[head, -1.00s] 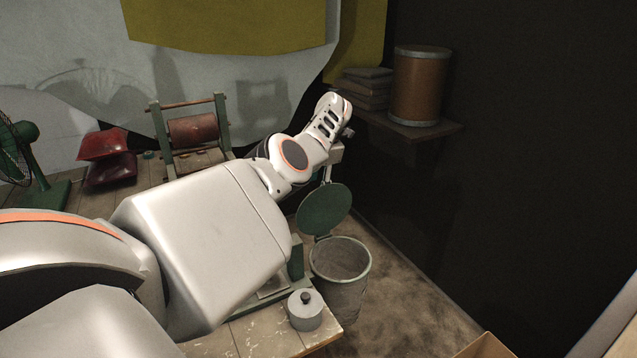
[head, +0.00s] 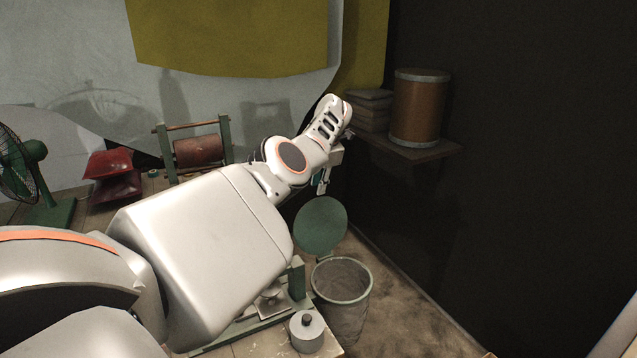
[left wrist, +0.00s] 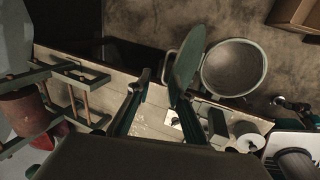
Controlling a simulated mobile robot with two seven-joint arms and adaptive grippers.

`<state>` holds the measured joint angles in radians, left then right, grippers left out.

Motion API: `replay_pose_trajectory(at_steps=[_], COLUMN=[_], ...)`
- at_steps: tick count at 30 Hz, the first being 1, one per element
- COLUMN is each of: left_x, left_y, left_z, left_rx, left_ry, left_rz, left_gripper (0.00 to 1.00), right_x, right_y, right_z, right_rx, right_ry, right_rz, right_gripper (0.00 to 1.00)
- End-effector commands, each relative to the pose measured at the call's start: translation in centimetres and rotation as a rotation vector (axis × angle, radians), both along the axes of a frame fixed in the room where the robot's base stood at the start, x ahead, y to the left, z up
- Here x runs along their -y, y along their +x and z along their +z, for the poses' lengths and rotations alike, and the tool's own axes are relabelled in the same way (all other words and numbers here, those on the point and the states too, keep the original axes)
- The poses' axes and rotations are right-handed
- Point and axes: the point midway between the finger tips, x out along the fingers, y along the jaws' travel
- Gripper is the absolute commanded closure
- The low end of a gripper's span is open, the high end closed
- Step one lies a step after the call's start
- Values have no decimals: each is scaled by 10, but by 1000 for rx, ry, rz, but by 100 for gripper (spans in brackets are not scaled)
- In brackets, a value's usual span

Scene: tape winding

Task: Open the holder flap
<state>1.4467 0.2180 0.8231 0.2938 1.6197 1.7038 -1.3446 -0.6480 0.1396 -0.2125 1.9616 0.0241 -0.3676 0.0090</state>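I cannot pick out the holder flap with certainty. A green-framed stand with a small metal plate (head: 270,303) is on the near bench, partly behind my left arm; its metal part also shows in the left wrist view (left wrist: 176,122). My left gripper (left wrist: 158,80) is above the bench, with its two dark fingers apart and nothing visible between them. In the head view it is mostly hidden behind the wrist. A round green lid (head: 321,225) stands raised at the bin (head: 342,287); it shows nearly edge-on (left wrist: 188,55) beside the right finger. My right gripper is out of view.
A grey lidded pot (head: 307,333) stands at the bench corner. A roller in a green frame (head: 200,151), red cushions (head: 113,175) and a green fan (head: 35,165) are at left. A wall shelf (head: 415,148) holds a brown drum (head: 419,108) and stacked blocks (head: 369,111).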

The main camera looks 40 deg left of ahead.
Motion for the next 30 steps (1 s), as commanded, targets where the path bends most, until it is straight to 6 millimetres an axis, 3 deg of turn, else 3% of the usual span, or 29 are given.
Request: replay_pose_trajectory(at_steps=[8, 14, 24, 30], left_x=[1, 7, 26, 32], left_y=[0, -2, -10, -13], left_z=[3, 19, 85, 108], left_rx=[0, 3, 3, 1], left_ry=[1, 1, 1, 1], left_rz=[0, 0, -1, 0], left_gripper=[79, 79, 79, 79], right_x=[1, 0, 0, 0], right_y=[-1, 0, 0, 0], right_z=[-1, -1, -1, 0], right_rx=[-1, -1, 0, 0], right_ry=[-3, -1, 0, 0], right_rz=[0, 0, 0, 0], right_gripper=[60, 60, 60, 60])
